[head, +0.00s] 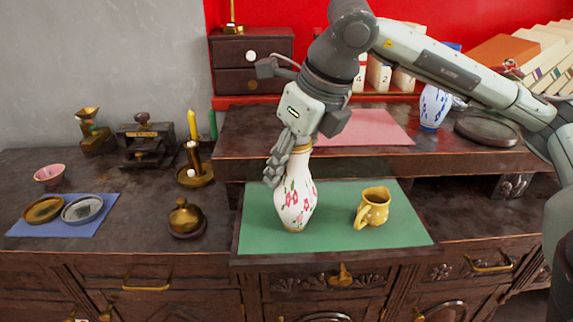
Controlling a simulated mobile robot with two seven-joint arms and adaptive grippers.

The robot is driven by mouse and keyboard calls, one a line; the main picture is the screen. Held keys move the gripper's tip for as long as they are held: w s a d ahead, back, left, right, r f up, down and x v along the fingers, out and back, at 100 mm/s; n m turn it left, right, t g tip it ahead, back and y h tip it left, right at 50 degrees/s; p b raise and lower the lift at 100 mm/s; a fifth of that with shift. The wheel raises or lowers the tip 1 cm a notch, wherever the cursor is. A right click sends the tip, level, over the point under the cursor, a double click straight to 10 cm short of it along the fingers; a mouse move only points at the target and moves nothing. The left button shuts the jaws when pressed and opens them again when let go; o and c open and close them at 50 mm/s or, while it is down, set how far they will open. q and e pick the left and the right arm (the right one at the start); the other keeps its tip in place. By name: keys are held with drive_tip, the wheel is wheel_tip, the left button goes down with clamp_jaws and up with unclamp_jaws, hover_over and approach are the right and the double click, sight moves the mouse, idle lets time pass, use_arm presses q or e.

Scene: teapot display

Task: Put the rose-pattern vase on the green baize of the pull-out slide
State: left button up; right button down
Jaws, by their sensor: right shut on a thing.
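The rose-pattern vase (294,200) is white with pink flowers and a gold rim and foot. It is upright, slightly tilted, over the left part of the green baize (340,235) of the pull-out slide. Its foot appears at the baize; I cannot tell whether it touches. My right gripper (292,160) is shut on the vase at its neck, reaching down from above. The fingers hide part of the neck. My left gripper is not in view.
A yellow mug (373,208) stands on the baize right of the vase. Behind is a raised shelf with a pink mat (365,128) and a blue-and-white vase (433,106). A brass bell-like pot (186,220) and candlestick (195,170) stand left. The front middle baize is clear.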

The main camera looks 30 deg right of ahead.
sight(308, 187)
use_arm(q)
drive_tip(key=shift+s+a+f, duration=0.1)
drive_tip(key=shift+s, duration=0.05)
use_arm(e)
drive_tip(key=shift+f, duration=0.15)
drive_tip(key=c, duration=1)
unclamp_jaws()
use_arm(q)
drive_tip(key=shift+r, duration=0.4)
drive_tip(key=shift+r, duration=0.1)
use_arm(e)
drive_tip(key=shift+v, duration=1)
drive_tip(key=v, duration=0.5)
drive_tip(key=shift+r, duration=0.35)
use_arm(q)
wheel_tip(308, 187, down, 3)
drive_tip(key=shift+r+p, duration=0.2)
drive_tip(key=shift+p, duration=0.15)
use_arm(e)
drive_tip(key=v, duration=0.4)
drive_tip(key=shift+s+d+r, duration=0.1)
drive_tip(key=shift+s+r, duration=0.15)
drive_tip(key=shift+s, duration=0.05)
